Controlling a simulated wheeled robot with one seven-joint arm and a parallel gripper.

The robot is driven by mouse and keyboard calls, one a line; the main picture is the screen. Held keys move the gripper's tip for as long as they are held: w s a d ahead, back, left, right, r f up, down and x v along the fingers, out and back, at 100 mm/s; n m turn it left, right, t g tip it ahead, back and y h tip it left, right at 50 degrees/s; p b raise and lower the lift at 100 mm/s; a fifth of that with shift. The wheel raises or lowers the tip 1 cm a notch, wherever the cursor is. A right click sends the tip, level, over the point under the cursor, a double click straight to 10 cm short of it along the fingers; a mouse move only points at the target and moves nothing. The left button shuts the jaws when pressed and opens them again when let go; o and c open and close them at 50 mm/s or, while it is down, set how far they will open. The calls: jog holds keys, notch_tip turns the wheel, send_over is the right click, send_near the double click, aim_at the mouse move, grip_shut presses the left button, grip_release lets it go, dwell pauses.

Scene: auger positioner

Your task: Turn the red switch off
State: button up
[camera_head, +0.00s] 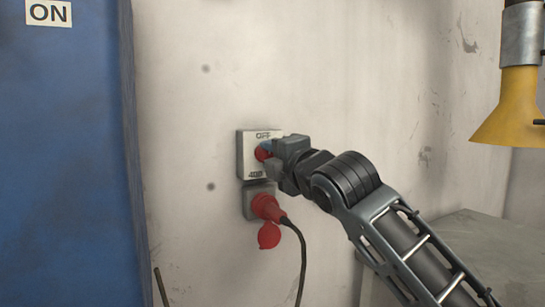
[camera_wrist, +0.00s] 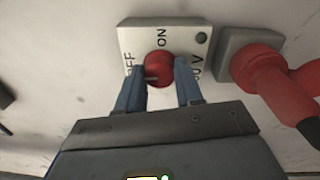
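The red switch (camera_wrist: 158,66) is a round red knob on a pale wall box marked OFF and ON. In the head view the knob (camera_head: 262,152) is partly hidden by my gripper (camera_head: 272,156), which reaches in from the right. In the wrist view the two blue fingers of my gripper (camera_wrist: 161,82) stand apart, one on each side of the knob. Their tips are at or very near its sides. I cannot tell whether they press on it. A small light mark shows on the knob's lower left, but the switch position is not clear.
A grey socket (camera_head: 258,202) with a red plug (camera_head: 267,207) and a hanging black cable (camera_head: 303,262) sits just below the switch box. A blue cabinet (camera_head: 75,160) stands at left. A yellow funnel-shaped part (camera_head: 513,105) hangs at upper right above a grey block (camera_head: 490,235).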

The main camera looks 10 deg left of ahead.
jog(key=o, duration=0.4)
jog(key=shift+o, duration=0.2)
jog(key=v, duration=0.7)
jog(key=shift+s+d+b, duration=0.2)
jog(key=shift+s+b, duration=0.1)
jog(key=shift+s, duration=0.05)
jog(key=shift+f, duration=0.15)
